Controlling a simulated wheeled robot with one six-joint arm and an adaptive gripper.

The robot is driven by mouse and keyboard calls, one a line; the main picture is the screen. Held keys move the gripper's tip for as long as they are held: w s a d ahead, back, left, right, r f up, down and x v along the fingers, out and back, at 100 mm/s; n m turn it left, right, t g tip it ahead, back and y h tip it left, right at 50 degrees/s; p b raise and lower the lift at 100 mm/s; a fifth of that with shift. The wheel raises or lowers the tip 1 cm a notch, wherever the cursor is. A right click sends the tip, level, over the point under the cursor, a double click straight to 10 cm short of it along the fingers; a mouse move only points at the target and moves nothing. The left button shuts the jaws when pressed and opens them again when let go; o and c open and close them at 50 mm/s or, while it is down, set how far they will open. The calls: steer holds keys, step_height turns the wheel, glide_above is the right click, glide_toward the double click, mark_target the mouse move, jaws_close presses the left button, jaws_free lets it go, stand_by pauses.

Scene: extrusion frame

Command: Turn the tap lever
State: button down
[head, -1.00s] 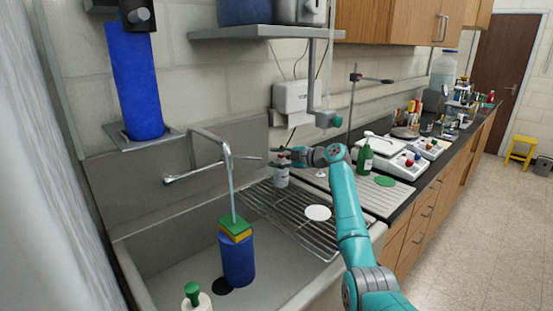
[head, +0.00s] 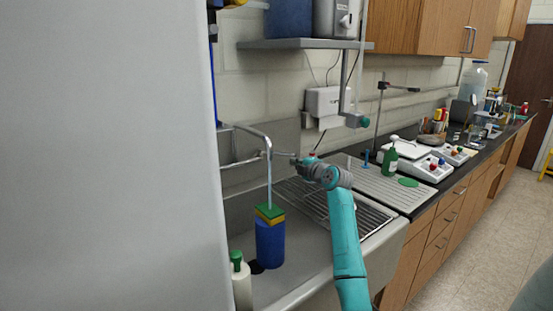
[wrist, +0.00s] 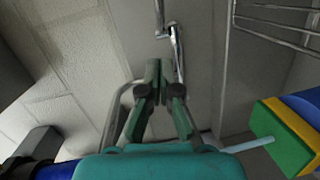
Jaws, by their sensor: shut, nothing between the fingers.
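The chrome tap (head: 268,148) stands at the back of the sink, with its spout reaching out from the wall. A thin pale stream runs from it onto a green and yellow sponge (head: 270,212) on a blue cylinder (head: 271,244). My gripper (head: 284,155) is at the tap's right side, level with its lever, which it partly hides in the head view. In the wrist view, my gripper's green fingers (wrist: 161,80) are together and empty. The metal lever (wrist: 177,52) shows just beyond and right of the fingertips; I cannot tell if they touch.
A pale panel (head: 105,150) blocks the left of the head view. A shelf (head: 305,44) hangs above. A white bottle with a green top (head: 241,282) stands in front. Bottles and scales line the right counter.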

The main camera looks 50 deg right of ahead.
glide_toward(281, 154)
steer(key=w+a, duration=0.1)
steer(key=w, duration=0.3)
steer(key=shift+w+d+f, duration=0.2)
steer(key=shift+w+d, duration=0.2)
steer(key=shift+d, duration=0.4)
steer(key=shift+w+d+f, duration=0.15)
steer(key=shift+w+d, duration=0.3)
steer(key=shift+d, duration=0.35)
